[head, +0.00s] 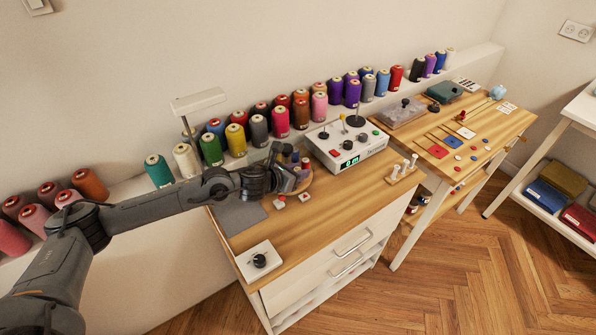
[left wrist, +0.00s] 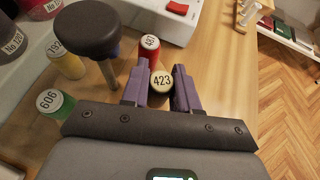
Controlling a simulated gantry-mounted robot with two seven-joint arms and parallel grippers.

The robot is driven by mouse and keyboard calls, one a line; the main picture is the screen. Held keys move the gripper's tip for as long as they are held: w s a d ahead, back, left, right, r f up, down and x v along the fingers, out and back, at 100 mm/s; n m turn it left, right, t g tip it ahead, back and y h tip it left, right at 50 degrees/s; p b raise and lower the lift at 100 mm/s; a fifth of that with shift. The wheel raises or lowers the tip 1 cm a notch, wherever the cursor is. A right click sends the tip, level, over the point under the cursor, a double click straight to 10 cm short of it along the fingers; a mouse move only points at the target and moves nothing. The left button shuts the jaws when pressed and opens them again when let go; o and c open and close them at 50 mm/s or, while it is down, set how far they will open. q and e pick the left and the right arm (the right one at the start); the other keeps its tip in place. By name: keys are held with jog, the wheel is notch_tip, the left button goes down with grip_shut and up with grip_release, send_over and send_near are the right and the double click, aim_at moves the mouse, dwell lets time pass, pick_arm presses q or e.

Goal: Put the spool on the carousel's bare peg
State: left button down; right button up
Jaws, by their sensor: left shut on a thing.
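My left gripper (head: 290,184) is over the wooden round carousel (head: 308,179) on the near cabinet top and hides much of it. In the left wrist view the purple fingertips (left wrist: 161,90) are shut on a spool (left wrist: 162,81) with a pale top marked 423. A red spool (left wrist: 149,47), a yellow spool (left wrist: 67,60) and a green spool (left wrist: 54,103) stand around it. A dark round knob on a metal stem (left wrist: 87,30) rises just left of the fingers. I cannot make out the bare peg. My right gripper is not in view.
A white control box (head: 345,148) with knobs stands right of the carousel. A small wooden rack with white pegs (head: 403,169) is farther right. A white box with a black dial (head: 259,259) sits at the front. Large thread cones (head: 280,121) line the shelf behind.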

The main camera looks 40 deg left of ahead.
pick_arm(q)
jog(key=shift+f+b, duration=0.35)
jog(key=shift+f, duration=0.1)
jog(key=c, duration=0.9)
grip_release()
jog(key=shift+c, duration=0.2)
jog(key=shift+o, duration=0.8)
jog(key=shift+r, duration=0.2)
